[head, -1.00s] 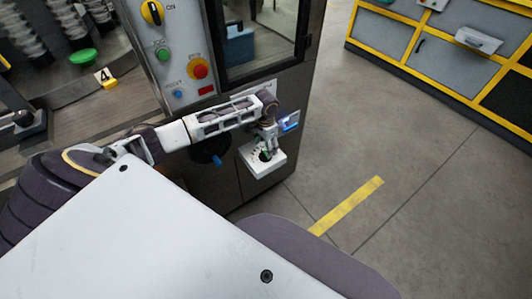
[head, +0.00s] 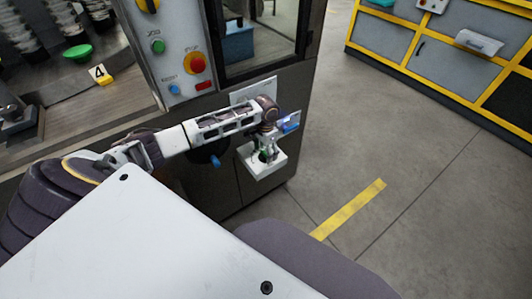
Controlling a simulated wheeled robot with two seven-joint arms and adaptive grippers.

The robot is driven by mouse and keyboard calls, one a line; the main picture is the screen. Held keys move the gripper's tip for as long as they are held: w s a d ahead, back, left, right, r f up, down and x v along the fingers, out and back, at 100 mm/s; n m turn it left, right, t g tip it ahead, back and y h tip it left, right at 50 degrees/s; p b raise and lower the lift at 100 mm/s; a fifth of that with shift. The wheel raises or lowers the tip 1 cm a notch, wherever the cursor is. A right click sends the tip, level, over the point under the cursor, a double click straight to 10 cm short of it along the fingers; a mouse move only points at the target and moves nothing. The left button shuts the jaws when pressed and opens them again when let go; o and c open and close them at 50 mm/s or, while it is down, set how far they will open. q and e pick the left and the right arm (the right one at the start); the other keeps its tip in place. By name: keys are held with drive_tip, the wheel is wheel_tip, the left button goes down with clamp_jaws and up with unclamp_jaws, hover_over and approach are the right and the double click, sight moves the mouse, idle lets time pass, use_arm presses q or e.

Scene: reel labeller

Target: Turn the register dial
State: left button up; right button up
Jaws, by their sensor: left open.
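The register dial seems to be the small green-and-dark part on a white box (head: 268,171) at the lower right of the machine front; my fingers mostly hide it. My left gripper (head: 264,158) points down at this dial, with its fingertips around or just beside it; I cannot tell whether they touch. The left gripper is open. My right gripper is not in view.
The machine's control panel carries a red stop knob (head: 195,63) and a green button (head: 158,46). A dark round part with a blue handle (head: 215,161) sits under my left forearm. A yellow floor stripe (head: 348,209) and open floor lie to the right.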

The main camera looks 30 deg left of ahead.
use_arm(q)
drive_tip(key=shift+f, duration=0.1)
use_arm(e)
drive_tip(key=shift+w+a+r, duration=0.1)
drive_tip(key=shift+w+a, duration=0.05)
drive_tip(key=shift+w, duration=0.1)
use_arm(q)
drive_tip(key=c, duration=1)
drive_tip(key=shift+c, duration=0.2)
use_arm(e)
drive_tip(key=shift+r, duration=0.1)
